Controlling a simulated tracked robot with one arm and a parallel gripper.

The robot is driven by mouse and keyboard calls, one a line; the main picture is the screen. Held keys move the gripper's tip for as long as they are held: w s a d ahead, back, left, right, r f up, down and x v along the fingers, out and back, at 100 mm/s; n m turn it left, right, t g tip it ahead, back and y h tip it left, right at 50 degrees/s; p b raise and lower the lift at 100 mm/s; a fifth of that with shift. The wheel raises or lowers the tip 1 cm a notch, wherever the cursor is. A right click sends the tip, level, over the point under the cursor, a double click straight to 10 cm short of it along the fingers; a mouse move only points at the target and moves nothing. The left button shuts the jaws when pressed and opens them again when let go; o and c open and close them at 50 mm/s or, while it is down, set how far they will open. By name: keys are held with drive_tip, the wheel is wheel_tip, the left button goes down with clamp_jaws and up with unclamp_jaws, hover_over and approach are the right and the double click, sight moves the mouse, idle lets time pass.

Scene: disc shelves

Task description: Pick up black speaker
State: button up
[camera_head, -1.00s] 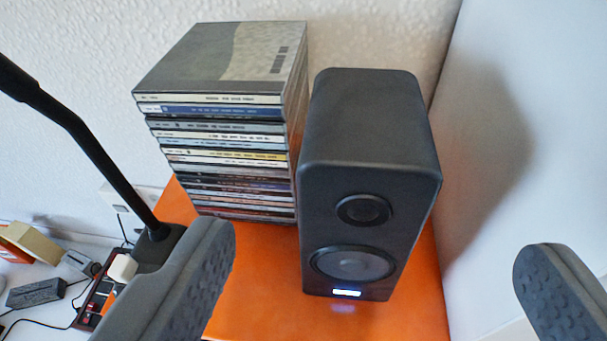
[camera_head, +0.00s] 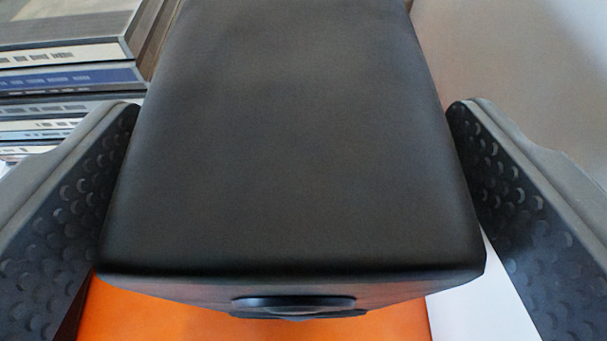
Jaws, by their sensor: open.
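The black speaker (camera_head: 290,140) fills the middle of the view, seen from above with its top face towards me. Its front face shows only as a thin strip at the bottom with part of a round driver. My gripper (camera_head: 295,120) is open, with one dimpled finger on each side of the speaker. The left finger is close against the speaker's left side and the right finger is close to its right side. I cannot tell whether either finger touches it. The lower part of the speaker is hidden.
A stack of disc cases (camera_head: 65,75) stands close on the left, just beyond the left finger. The orange surface (camera_head: 250,328) shows below the speaker. A pale wall (camera_head: 520,70) is on the right.

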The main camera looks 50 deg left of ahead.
drive_tip(key=shift+x, duration=1.55)
drive_tip(key=c, duration=1.6)
drive_tip(key=shift+r, duration=0.1)
